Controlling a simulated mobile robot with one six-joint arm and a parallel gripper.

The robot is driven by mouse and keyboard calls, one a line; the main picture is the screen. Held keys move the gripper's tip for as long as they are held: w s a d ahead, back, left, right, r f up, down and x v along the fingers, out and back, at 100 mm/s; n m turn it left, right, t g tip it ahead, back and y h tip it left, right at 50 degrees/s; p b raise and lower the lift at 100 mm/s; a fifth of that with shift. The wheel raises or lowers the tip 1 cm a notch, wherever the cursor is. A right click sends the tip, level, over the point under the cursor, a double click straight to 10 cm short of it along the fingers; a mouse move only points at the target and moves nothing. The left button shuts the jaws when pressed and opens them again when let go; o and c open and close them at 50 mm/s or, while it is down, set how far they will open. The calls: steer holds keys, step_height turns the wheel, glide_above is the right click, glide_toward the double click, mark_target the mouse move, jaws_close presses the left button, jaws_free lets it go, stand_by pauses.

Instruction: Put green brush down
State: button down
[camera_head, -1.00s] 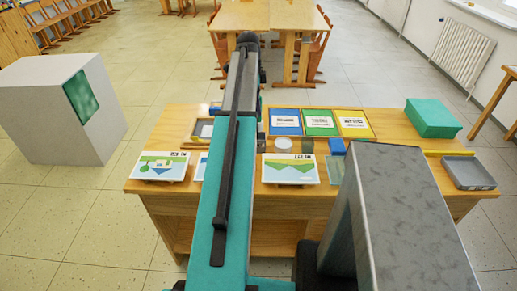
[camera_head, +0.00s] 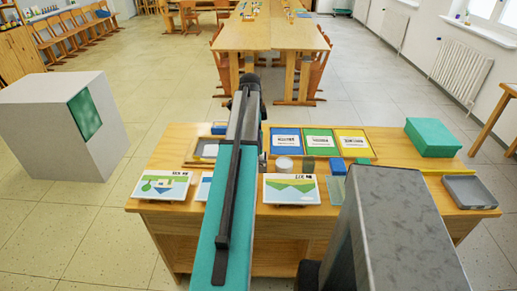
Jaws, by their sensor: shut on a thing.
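I cannot see a green brush. My long teal and dark arm runs up the middle of the view and hides part of the table behind it. My gripper is hidden behind the arm, so its jaws and anything in them do not show. On the wooden table (camera_head: 168,160) are a blue tray (camera_head: 286,153), a green tray (camera_head: 319,155) and a yellow tray (camera_head: 353,154), side by side, each with a white label.
Picture cards lie at the table's front, one left (camera_head: 163,186) and one right (camera_head: 291,189) of my arm. A teal box (camera_head: 432,138) and a grey tray (camera_head: 470,191) stand at the right. A large grey box (camera_head: 60,125) stands on the floor at left.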

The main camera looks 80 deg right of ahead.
mark_target(260, 153)
steer(key=shift+f+p, duration=0.45)
steer(key=shift+f, duration=1.4)
steer(key=shift+f, duration=0.15)
steer(key=c, duration=1.7)
jaws_free()
steer(key=shift+w+a+r+b, duration=0.1)
steer(key=shift+w+r+b, duration=0.2)
steer(key=shift+r, duration=1.75)
steer(key=shift+w+d+r+b, duration=0.15)
steer(key=shift+r+b, duration=0.3)
steer(key=shift+r, duration=1.55)
steer(key=shift+w+a+r+b, duration=0.15)
steer(key=shift+w+r+b, duration=0.2)
steer(key=shift+r, duration=1.7)
